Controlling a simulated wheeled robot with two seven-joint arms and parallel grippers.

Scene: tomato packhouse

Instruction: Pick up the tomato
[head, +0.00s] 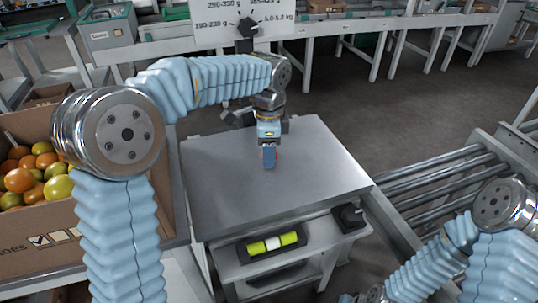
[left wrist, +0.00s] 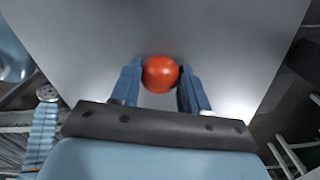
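A red-orange tomato (left wrist: 160,74) shows between the two blue fingers of my left gripper (left wrist: 161,82) in the left wrist view. Both fingers appear to touch its sides, so the gripper looks shut on it. In the head view my left gripper (head: 269,163) points down at the middle of the grey metal table (head: 225,180). There the fingers hide most of the tomato, and only a little red shows. I cannot tell whether the tomato touches the tabletop. My right arm comes in at the bottom right, and its gripper is out of view.
A cardboard box (head: 40,258) of mixed orange, green and yellow tomatoes stands at the left. A roller conveyor (head: 440,180) is at the right. A black tray (head: 272,246) with a yellow-green and white item sits below the table's front edge. The tabletop around the gripper is clear.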

